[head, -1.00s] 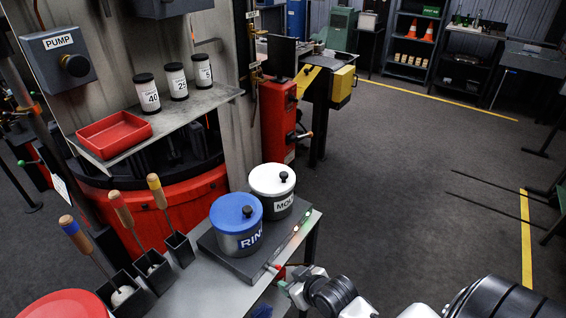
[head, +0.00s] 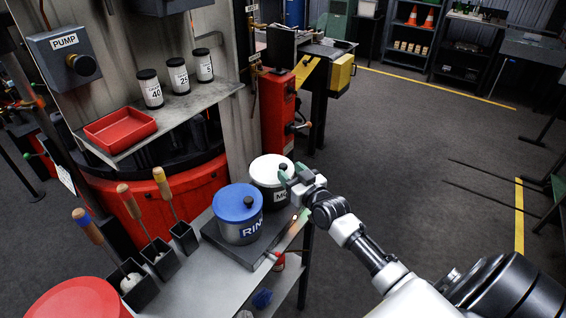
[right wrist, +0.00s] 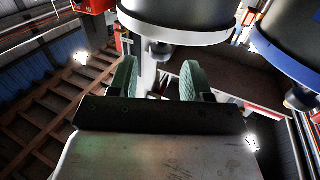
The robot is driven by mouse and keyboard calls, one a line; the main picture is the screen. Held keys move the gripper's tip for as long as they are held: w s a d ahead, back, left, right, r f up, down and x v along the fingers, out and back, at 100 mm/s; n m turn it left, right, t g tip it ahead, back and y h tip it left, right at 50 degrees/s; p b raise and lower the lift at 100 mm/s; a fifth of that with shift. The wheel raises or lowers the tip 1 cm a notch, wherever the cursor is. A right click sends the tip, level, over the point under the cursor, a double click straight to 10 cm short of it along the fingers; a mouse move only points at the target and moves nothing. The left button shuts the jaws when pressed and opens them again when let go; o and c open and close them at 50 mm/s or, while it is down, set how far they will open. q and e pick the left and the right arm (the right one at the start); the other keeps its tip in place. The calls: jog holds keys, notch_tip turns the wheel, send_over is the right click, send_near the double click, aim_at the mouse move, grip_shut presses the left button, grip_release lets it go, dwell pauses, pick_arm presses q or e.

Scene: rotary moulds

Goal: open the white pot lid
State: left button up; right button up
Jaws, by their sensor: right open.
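The white pot lid (head: 268,166) with its dark knob sits on a dark pot labelled "MO…", the label partly hidden by my right gripper. My right gripper (head: 287,178) is at the right side of this lid, close to the knob. In the right wrist view, which looks upside down, the two green fingers (right wrist: 158,76) are apart and empty. The white lid's rim (right wrist: 190,36) and knob (right wrist: 162,51) lie just beyond the fingertips, roughly in line with the gap. My left gripper is not in view.
A blue-lidded pot (head: 238,205) labelled "RIN…" stands close beside the white-lidded one, both on a dark plate (head: 228,249) on a grey bench. Wooden-handled tools (head: 131,200) stand in black holders at the left. Open floor lies to the right.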

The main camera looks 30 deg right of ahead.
aim_at(285, 168)
jog(key=shift+w, duration=2.15)
grip_shut()
